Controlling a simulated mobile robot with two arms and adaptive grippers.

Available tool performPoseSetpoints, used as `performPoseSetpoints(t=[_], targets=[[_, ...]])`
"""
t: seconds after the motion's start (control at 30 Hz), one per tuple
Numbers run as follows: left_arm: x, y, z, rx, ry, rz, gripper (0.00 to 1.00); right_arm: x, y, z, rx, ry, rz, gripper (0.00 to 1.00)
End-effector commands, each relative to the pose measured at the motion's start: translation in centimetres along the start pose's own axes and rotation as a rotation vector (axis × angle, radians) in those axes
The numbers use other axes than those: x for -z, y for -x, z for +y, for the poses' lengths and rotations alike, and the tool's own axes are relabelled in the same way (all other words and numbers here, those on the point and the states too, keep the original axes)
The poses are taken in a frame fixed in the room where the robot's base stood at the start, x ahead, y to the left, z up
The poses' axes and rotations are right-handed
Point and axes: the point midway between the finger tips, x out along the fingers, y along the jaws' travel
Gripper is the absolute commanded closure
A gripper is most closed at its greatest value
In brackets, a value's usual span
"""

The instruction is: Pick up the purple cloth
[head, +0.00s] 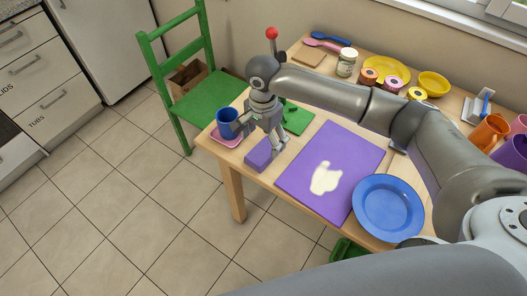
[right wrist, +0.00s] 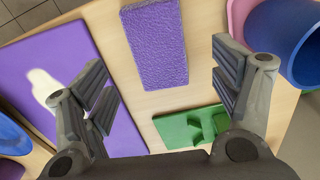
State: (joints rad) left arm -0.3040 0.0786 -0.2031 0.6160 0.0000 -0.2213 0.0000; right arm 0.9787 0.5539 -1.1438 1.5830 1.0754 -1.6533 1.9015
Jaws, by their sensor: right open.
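The purple cloth (head: 258,154) is a small, thick, textured block lying on the table near its front left corner. In the right wrist view the purple cloth (right wrist: 155,45) lies between the lines of the two fingers, beyond the palm. My right gripper (head: 260,138) is above it, pointing down, with its fingers spread. The right wrist view also shows my right gripper (right wrist: 163,80) open, with nothing between its fingers. My left gripper is not in view.
A purple mat (head: 310,185) with a white shape lies beside the cloth. A green piece (head: 297,118) lies behind it. A blue cup (head: 227,122) on a pink saucer (head: 218,141) stands to the left. A blue plate (head: 388,208) is at right. A green chair (head: 205,95) stands behind.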

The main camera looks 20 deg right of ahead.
Motion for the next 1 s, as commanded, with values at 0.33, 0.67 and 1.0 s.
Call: performPoseSetpoints(t=[0.33,0.67,1.0], targets=[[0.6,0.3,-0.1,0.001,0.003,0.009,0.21,0.1,-4.5,0.2,-0.002,0.000,0.000,0.17],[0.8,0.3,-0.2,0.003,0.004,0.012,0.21,0.0,-5.3,0.1,0.001,0.002,0.000,0.17],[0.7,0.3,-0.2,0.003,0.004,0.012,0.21,0.1,-5.3,0.1,0.000,0.002,0.001,0.61]])
